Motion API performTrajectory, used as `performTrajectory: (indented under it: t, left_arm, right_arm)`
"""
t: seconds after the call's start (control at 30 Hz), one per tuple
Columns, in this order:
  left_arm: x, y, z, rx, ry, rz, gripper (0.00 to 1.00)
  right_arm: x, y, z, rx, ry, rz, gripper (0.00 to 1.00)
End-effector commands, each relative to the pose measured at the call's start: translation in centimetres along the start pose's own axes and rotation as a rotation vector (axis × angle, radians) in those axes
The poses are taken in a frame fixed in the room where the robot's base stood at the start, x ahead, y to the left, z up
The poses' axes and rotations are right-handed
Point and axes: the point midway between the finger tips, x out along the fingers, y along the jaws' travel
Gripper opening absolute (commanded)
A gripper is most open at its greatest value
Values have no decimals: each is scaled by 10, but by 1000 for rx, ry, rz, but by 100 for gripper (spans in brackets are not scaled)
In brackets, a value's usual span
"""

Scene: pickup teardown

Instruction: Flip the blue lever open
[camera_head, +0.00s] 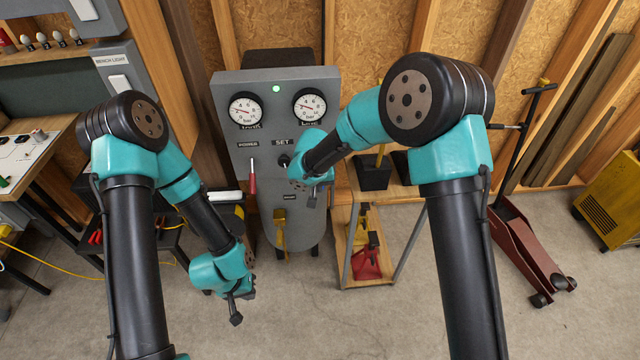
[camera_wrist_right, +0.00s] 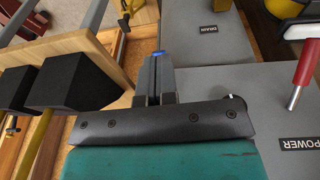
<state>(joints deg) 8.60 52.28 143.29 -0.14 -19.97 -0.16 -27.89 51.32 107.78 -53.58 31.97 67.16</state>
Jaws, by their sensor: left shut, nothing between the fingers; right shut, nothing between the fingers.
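A small blue piece (camera_wrist_right: 158,53), perhaps part of the blue lever, shows just past the fingertips of my right gripper in the right wrist view. The rest of it is hidden behind the fingers, and I cannot tell whether they touch it. I cannot make out a blue lever in the head view. My right gripper (camera_head: 312,200) is shut and empty, at the right edge of the grey panel (camera_head: 232,125); its fingers also show in the right wrist view (camera_wrist_right: 152,76). My left gripper (camera_head: 236,318) is shut and empty, low above the floor, left of and in front of the panel.
The panel carries two gauges, a lit green lamp (camera_head: 276,89), a red-handled POWER lever (camera_head: 252,180), a dark SET knob (camera_head: 283,160) and a yellow handle (camera_head: 280,230) below. A wooden stand (camera_head: 345,275) with a black box (camera_head: 372,172) is close on the right.

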Motion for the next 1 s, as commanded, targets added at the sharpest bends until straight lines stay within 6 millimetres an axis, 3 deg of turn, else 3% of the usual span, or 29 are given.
performTrajectory:
  t: [0.2,0.4,1.0]
  left_arm:
    - [0,0,0,0,0,0,0]
    - [0,0,0,0,0,0,0]
    - [0,0,0,0,0,0,0]
  right_arm:
    - [-29,-1,32,-3,2,0,0]
    - [-46,-2,53,-2,1,0,0]
    - [-50,-2,59,-1,1,0,0]
